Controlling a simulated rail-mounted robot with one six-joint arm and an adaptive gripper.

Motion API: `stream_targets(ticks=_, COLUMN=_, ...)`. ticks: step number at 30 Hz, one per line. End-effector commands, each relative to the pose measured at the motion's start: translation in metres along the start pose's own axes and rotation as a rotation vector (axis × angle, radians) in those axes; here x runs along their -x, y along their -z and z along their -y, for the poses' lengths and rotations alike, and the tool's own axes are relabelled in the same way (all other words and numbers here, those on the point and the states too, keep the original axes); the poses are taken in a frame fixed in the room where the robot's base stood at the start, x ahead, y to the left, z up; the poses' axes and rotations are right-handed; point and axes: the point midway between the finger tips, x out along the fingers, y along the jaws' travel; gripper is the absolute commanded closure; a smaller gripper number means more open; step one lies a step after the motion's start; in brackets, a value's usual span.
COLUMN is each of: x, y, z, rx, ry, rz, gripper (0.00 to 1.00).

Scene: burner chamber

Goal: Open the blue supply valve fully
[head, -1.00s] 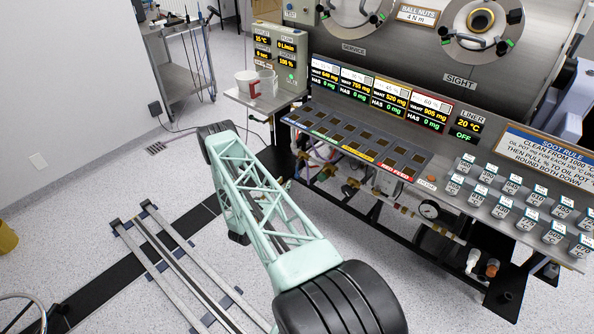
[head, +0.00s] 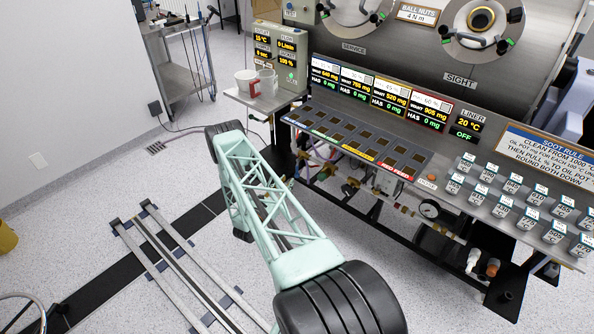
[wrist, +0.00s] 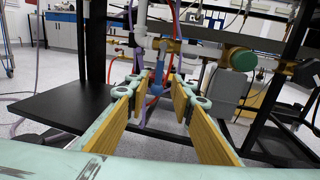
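In the wrist view, my gripper (wrist: 159,84) is open, its two long tan-padded fingers spread apart and reaching forward under the bench. A small blue part (wrist: 157,88), which looks like the blue supply valve's handle, shows between the fingertips below a white and brass pipe fitting (wrist: 153,44). A clear gap shows between the fingers nearer the camera; whether either tip touches the blue part I cannot tell. In the head view my gripper and the blue valve cannot be made out behind my arm and the bench.
Red and purple hoses (wrist: 111,62) hang near the fingers. A black shelf (wrist: 65,108) lies left, with a black frame post (wrist: 96,45) above it. A round green fitting (wrist: 243,60) sits on brass pipe at right. The bench's dosing panel (head: 355,140) overhangs the pipes.

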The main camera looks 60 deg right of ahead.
Motion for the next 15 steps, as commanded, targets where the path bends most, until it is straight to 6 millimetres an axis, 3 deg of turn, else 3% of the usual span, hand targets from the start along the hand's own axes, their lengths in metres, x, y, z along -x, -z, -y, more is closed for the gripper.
stream_targets(ticks=15, x=-0.068, y=0.000, z=0.000, rx=-0.001, ry=0.001, rz=0.001, gripper=0.78)
